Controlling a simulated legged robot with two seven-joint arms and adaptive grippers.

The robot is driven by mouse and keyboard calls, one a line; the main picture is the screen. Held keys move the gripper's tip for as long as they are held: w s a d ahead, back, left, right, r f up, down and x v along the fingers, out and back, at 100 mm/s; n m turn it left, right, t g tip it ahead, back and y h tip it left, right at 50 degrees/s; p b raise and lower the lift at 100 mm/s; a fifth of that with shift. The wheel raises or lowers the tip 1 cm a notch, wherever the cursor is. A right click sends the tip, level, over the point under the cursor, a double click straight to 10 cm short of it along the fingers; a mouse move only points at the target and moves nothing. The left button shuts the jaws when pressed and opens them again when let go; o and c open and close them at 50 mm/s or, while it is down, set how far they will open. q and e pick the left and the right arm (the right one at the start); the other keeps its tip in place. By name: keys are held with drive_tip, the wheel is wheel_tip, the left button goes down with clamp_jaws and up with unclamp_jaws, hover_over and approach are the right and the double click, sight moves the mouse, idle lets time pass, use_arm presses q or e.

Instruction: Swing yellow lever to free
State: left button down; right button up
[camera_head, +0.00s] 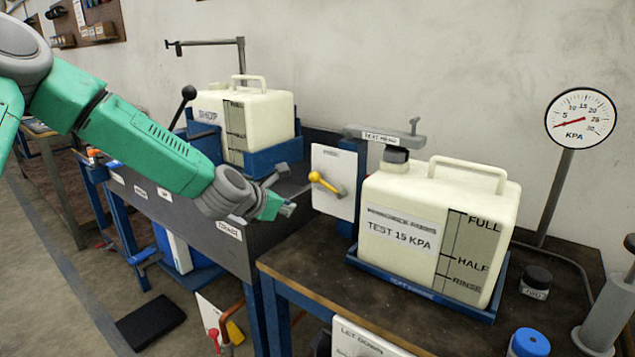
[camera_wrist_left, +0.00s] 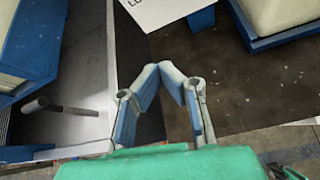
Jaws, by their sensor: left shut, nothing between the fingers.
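A yellow lever (camera_head: 325,183) with a round knob sits on a white plate (camera_head: 335,205) on a blue post, left of the tank marked TEST 15 KPA (camera_head: 395,235). The plate's writing is too small to read. My left gripper (camera_head: 288,208) is shut and empty, in front of and a little below left of the lever, apart from it in the picture. The left wrist view shows its fingers meeting (camera_wrist_left: 160,70); the lever is not visible there. A second yellow part (camera_head: 235,332) shows low down beside a red handle. My right gripper is out of view.
A tank marked SHOP (camera_head: 265,115) stands in a blue cradle behind my left arm. A grey clamp bar (camera_head: 385,135) spans above the test tank's cap. The gauge (camera_head: 581,118) needle points near 5. A black jar (camera_head: 536,282) and blue cap (camera_head: 530,342) stand on the right.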

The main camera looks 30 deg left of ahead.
sight(325, 184)
use_arm(q)
drive_tip(key=shift+w+a+r+n, duration=0.5)
drive_tip(key=shift+a+r+n, duration=0.15)
drive_tip(key=shift+a, duration=0.25)
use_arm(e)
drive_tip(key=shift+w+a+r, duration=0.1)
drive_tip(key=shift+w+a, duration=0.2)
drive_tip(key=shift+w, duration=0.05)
use_arm(q)
drive_tip(key=shift+d, duration=0.1)
drive_tip(key=shift+d, duration=0.1)
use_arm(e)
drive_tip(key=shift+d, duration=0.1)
use_arm(q)
drive_tip(key=b+x, duration=0.2)
drive_tip(key=x, duration=0.8)
drive_tip(key=r, duration=0.2)
drive_tip(key=w+r, duration=0.1)
drive_tip(key=r, duration=0.1)
drive_tip(key=shift+d+r, duration=0.1)
drive_tip(key=shift+d, duration=0.2)
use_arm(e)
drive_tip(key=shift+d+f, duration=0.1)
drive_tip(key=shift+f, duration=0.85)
